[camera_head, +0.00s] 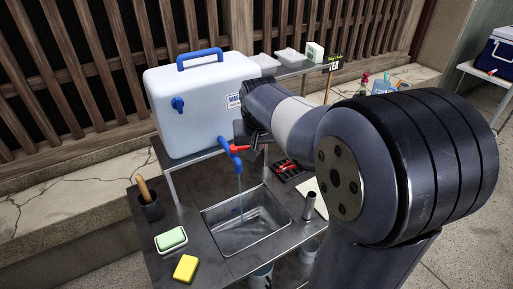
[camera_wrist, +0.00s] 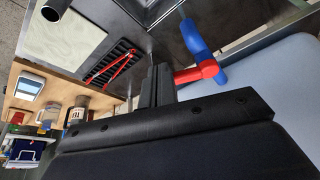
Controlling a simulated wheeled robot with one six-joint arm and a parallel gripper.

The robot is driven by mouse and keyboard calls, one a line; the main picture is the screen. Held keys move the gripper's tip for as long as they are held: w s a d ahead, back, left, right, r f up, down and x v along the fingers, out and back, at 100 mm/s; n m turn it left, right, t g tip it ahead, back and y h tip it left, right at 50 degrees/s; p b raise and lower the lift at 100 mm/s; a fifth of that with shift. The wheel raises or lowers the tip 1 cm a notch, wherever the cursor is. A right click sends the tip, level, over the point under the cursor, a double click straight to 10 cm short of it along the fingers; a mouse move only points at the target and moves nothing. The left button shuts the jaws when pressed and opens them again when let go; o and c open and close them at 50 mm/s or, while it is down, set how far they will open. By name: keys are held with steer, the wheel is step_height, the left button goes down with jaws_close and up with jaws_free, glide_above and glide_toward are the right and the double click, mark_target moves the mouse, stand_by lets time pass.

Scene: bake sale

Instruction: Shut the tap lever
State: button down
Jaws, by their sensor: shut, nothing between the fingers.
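The white water container (camera_head: 200,105) stands on a raised shelf above the metal sink counter. Its blue tap (camera_head: 225,146) points down over the sink, and a thin bluish stream (camera_head: 240,185) falls from it. The red tap lever (camera_head: 238,148) sticks out sideways from the tap towards my gripper. In the wrist view the red lever (camera_wrist: 195,73) joins the blue tap (camera_wrist: 203,42). My gripper (camera_wrist: 158,78) is shut and empty, its fingers right beside the lever's free end; I cannot tell whether they touch. In the head view my arm mostly hides the gripper.
The sink basin (camera_head: 243,222) lies below the tap. A green soap in its dish (camera_head: 171,239), a yellow sponge (camera_head: 185,268) and a dark cup (camera_head: 150,206) stand left of it. Red tongs (camera_wrist: 118,68) lie on a black rack. A metal tube (camera_head: 309,205) stands at the right.

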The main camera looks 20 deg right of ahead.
stand_by(0.3)
steer(key=w+n, duration=0.1)
steer(key=w+d+n+y, duration=0.1)
steer(key=shift+w+d+n, duration=0.15)
steer(key=shift+w+n, duration=0.15)
steer(key=shift+w, duration=0.05)
steer(key=shift+s, duration=0.1)
stand_by(0.4)
